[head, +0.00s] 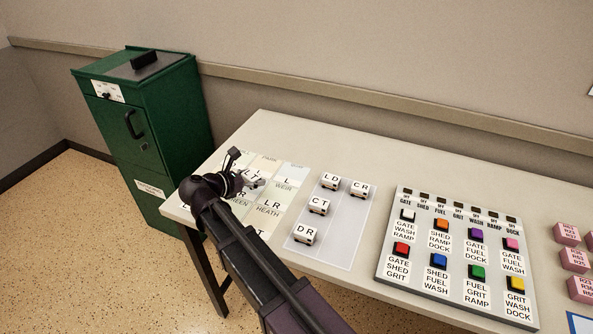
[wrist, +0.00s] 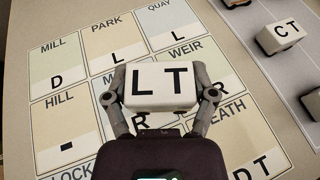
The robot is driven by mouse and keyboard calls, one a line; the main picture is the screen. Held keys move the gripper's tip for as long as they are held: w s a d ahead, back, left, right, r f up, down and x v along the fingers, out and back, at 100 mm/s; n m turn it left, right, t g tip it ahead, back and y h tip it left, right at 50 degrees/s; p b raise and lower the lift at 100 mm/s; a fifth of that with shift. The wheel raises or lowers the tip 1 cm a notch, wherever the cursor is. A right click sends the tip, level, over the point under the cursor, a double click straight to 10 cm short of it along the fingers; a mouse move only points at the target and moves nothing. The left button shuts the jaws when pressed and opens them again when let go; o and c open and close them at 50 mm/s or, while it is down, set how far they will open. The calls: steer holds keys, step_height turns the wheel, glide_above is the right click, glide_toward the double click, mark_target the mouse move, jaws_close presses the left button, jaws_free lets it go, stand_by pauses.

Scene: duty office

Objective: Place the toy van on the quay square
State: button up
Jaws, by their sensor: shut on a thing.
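My gripper (wrist: 160,90) is shut on a white toy van (wrist: 160,83) with LT on its top, one finger at each end. In the head view my gripper (head: 243,172) is over the upper part of the printed mat and partly hides the van. The van covers part of the mat between the park, quay and weir squares. I cannot tell its height above the mat.
Other white vans, marked LD (head: 330,181), CR (head: 360,188), CT (head: 319,206) and DR (head: 305,234), stand on a pale sheet right of the mat. A button panel (head: 455,258) and pink blocks (head: 567,234) are farther right. A green cabinet (head: 160,130) stands left.

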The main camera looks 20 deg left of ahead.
steer(key=shift+w+d, duration=0.1)
steer(key=shift+d, duration=0.05)
steer(key=shift+w+d, duration=0.2)
steer(key=shift+d, duration=0.3)
steer(key=w+d, duration=0.1)
steer(key=d, duration=0.2)
steer(key=d+n+y, duration=0.1)
steer(key=d, duration=0.2)
steer(key=w+d+n+y, duration=0.1)
steer(key=d, duration=0.2)
steer(key=shift+w+d+f, duration=0.2)
steer(key=shift+w+d, duration=0.05)
steer(key=shift+w, duration=0.05)
steer(key=d+y, duration=0.1)
steer(key=d, duration=0.2)
steer(key=d+n+y, duration=0.1)
steer(key=d, duration=0.2)
steer(key=d+n+t, duration=0.1)
steer(key=d, duration=0.2)
steer(key=shift+w+r+y, duration=0.3)
steer(key=shift+r+y, duration=0.05)
steer(key=shift+y, duration=0.05)
steer(key=shift+a, duration=0.1)
